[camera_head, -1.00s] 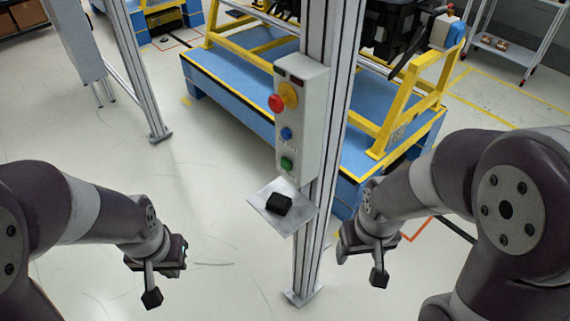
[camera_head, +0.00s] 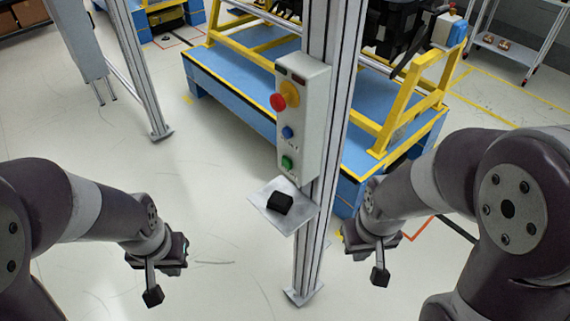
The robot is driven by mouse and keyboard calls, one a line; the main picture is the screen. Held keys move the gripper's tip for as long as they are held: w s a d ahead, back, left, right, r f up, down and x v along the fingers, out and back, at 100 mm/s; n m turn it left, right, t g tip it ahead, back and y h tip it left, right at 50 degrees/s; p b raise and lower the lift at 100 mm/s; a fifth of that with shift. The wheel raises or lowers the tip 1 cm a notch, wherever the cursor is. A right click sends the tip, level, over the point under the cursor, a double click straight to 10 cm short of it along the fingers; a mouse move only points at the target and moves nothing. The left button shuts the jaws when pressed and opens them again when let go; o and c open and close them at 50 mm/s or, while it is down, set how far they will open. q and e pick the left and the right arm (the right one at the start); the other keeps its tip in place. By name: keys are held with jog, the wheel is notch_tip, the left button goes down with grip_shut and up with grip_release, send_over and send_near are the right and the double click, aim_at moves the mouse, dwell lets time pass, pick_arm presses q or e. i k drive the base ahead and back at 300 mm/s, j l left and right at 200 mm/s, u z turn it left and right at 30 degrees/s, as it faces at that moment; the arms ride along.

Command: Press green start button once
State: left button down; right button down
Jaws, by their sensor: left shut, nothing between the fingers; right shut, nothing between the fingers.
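The green start button (camera_head: 286,163) is the lowest button on a pale grey control box (camera_head: 312,125) fixed to an upright metal post. Above it on the box are a blue button (camera_head: 287,132) and a red button (camera_head: 278,101) on a yellow part. My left gripper (camera_head: 153,296) is shut and empty, low and left of the box, well apart from it. My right gripper (camera_head: 380,277) is shut and empty, low and right of the post. Neither gripper touches a button.
A small metal shelf (camera_head: 268,209) with a black block (camera_head: 280,203) sticks out below the box. The metal post (camera_head: 305,262) stands between my arms. A blue and yellow platform (camera_head: 232,95) is behind it. Open floor lies left of the post.

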aim_at(286, 162)
jog(key=i+j+z, duration=0.15)
jog(key=z, duration=0.25)
jog(key=i+j+z, duration=0.1)
jog(key=j+z, duration=0.5)
jog(key=z, duration=0.15)
jog(key=i, duration=0.05)
